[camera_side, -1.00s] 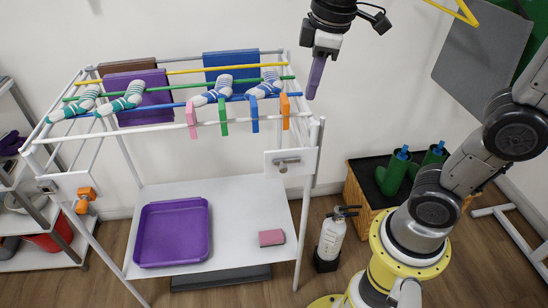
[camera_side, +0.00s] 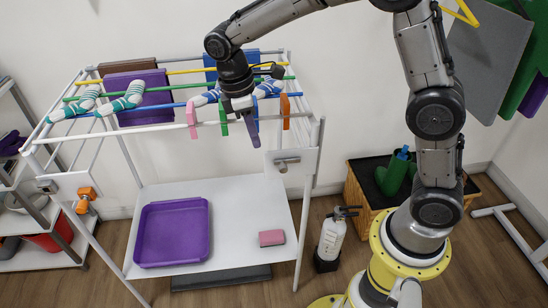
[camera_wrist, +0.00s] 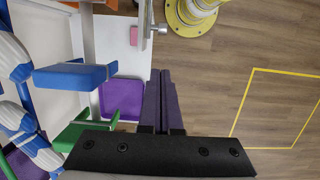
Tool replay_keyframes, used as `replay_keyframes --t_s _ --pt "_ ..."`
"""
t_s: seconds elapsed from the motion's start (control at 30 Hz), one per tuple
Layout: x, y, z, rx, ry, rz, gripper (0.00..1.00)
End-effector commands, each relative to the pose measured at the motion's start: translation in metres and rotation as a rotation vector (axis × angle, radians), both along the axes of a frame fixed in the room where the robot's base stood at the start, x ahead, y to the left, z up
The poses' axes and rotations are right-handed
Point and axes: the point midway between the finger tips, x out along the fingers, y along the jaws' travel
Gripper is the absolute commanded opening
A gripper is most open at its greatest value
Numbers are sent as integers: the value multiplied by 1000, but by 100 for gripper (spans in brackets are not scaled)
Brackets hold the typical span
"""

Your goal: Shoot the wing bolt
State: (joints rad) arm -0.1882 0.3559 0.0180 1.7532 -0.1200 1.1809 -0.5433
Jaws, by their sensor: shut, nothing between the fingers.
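A grey metal bolt (camera_side: 286,164) sits on a white plate at the right front corner of the drying rack; it also shows at the top of the wrist view (camera_wrist: 158,28). An orange winged fitting (camera_side: 86,194) is on another plate at the rack's left corner. I cannot tell for certain which is the wing bolt. My gripper (camera_side: 255,143) points down near the rack's front rail, up and left of the grey bolt and apart from it. In the wrist view its purple fingers (camera_wrist: 160,75) are together and hold nothing.
Coloured pegs hang close by on the front rail, including an orange one (camera_side: 285,110) and a green one (camera_side: 223,116). Striped socks (camera_side: 128,97) lie over the rods. A purple tray (camera_side: 174,262) and pink block (camera_side: 272,238) rest on the lower shelf. A fire extinguisher (camera_side: 332,238) stands right.

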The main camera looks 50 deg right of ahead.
Motion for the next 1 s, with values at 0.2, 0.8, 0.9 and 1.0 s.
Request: replay_keyframes --t_s 0.2,0.8,0.9,1.0 --pt "-7 -7 -44 -2 5 -2 0" --pt "-32 -32 -76 0 0 -1 0" --pt "-32 -31 -76 0 0 -1 0" --pt "-32 -32 -76 0 0 -1 0"
